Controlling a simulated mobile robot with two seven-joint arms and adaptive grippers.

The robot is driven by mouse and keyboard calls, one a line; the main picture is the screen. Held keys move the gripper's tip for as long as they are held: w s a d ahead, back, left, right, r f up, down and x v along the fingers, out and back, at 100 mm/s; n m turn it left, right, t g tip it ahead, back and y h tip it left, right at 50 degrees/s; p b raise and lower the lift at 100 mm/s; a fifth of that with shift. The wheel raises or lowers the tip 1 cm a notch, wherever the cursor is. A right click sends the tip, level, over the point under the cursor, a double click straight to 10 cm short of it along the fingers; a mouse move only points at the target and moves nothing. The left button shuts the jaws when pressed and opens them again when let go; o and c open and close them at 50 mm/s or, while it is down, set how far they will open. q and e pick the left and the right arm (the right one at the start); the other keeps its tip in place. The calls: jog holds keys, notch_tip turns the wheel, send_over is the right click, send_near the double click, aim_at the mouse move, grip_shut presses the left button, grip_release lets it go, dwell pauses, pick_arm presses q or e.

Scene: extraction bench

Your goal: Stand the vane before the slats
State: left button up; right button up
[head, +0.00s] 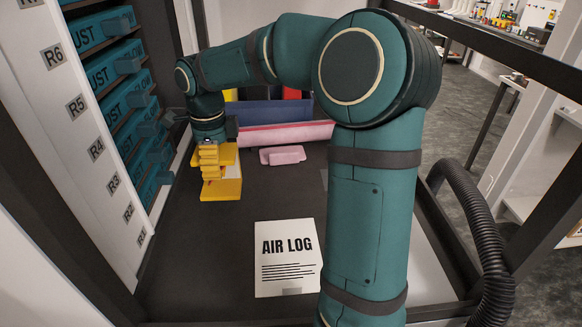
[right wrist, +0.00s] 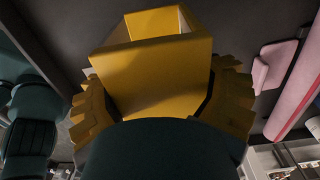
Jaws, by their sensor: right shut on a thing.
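My right gripper (head: 209,172) reaches down at the back left of the dark bench top. Its ridged yellow fingers are shut on a yellow hollow piece (head: 222,190). In the right wrist view this yellow piece (right wrist: 160,75) is box-like with an open end, and a finger presses each side. I cannot tell if it is the vane. It appears at or just above the bench top; contact is unclear. My left gripper is not in view.
A white rack post (head: 78,120) with labels such as R5 and R4 stands at left. An AIR LOG sheet (head: 287,270) lies nearer. The bench between is clear.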

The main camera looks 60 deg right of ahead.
notch_tip(320, 180, down, 10)
jog(key=shift+b, duration=0.8)
jog(key=shift+f, duration=0.1)
jog(key=o, duration=1.2)
jog(key=shift+c, duration=0.2)
jog(key=shift+r, duration=0.25)
notch_tip(320, 180, up, 12)
jog(key=shift+f+p, duration=0.15)
jog(key=shift+p, duration=0.85)
